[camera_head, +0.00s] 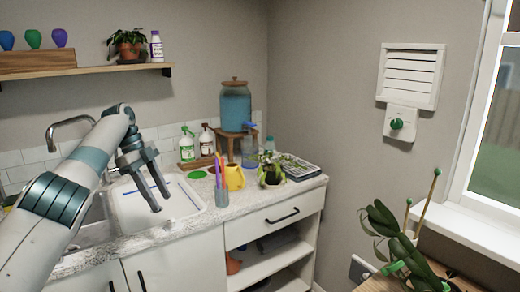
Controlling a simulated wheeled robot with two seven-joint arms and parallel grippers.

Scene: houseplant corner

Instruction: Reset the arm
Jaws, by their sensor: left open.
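My left arm comes in from the left and reaches over the sink area. My left gripper (160,198) is open and empty, its two fingers pointing down above the white tray (185,208) beside the sink. No object is between the fingers. My right gripper is not in the picture.
On the counter stand a cup of colored tools (221,196), a yellow watering can (235,178), a small potted plant (271,175), spray bottles (187,144) and a blue water dispenser (236,108). A faucet (70,122) rises behind my arm. A leafy plant (400,245) stands at lower right.

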